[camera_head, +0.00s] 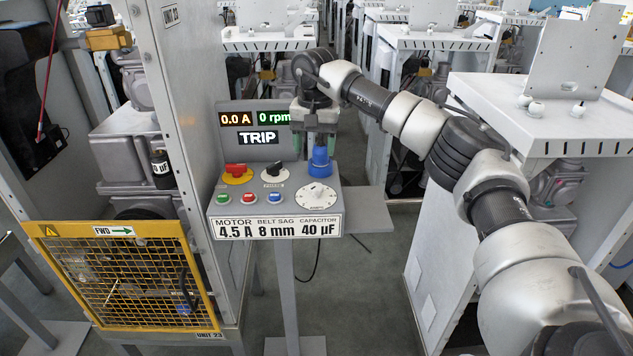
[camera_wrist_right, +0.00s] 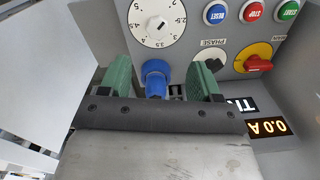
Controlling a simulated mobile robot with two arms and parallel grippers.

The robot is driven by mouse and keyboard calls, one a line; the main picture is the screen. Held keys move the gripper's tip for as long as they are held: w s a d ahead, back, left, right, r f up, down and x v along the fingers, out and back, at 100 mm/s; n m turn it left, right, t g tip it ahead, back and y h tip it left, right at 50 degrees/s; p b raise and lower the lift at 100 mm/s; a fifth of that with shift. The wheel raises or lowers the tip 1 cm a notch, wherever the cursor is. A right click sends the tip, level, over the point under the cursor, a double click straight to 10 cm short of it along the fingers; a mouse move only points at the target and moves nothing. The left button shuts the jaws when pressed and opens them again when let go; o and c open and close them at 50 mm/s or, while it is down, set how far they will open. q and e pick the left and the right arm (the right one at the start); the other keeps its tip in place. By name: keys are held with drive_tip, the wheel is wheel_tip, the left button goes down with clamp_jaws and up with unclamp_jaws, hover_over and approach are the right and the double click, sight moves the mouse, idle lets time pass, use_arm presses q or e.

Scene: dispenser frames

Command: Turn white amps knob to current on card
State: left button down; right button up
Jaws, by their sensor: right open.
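The white amps knob (camera_head: 317,195) is a round dial with numbers at its rim, at the right of the grey control panel's sloped face. It also shows in the right wrist view (camera_wrist_right: 157,20), with a dark mark near its middle; I cannot tell its exact setting. The card (camera_head: 276,228) on the panel's front reads motor 4.5 A, belt sag 8 mm, capacitor 40 µF. My right gripper (camera_head: 314,150) points down behind the white knob, its green fingers apart. In the wrist view the fingers (camera_wrist_right: 160,80) straddle a blue knob-like part (camera_wrist_right: 155,72). My left gripper is out of view.
The display (camera_head: 257,128) reads 0.0 A, 0 rpm and TRIP. A red-yellow switch (camera_head: 236,173), a black phase knob (camera_head: 274,172) and green, red and blue buttons sit left of the white knob. A yellow mesh guard (camera_head: 125,275) stands at lower left.

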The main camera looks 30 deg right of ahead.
sight(316, 186)
wheel_tip(316, 186, down, 11)
drive_tip(key=shift+d+r+p, duration=0.15)
drive_tip(key=shift+p, duration=0.9)
drive_tip(key=c, duration=0.9)
